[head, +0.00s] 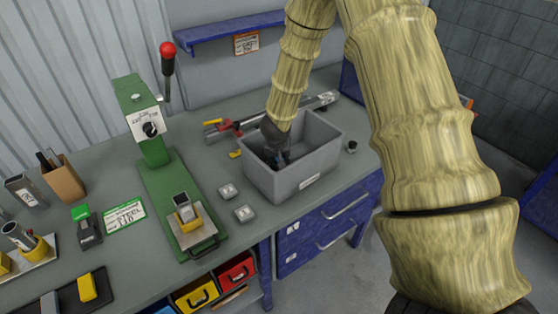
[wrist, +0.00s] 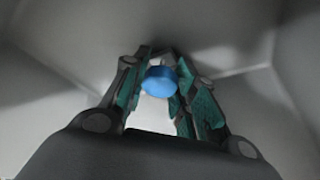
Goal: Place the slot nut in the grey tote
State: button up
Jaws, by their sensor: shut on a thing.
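In the wrist view, my gripper (wrist: 159,88) is shut on a small blue piece with a rounded face, which I take to be the slot nut (wrist: 160,80). The tote's pale inner walls (wrist: 50,70) surround the fingers. The slot nut is mostly hidden by the fingers and the tote wall in the head view. I cannot tell whether it touches the tote floor.
A green press (head: 165,185) stands left of the tote on the workbench (head: 140,240).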

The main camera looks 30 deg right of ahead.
jog(key=shift+f, duration=0.15)
jog(key=o, duration=1)
jog(key=p+v, duration=0.2)
jog(key=v, duration=1)
jog(key=shift+w+r, duration=0.1)
jog(key=shift+r, duration=0.1)
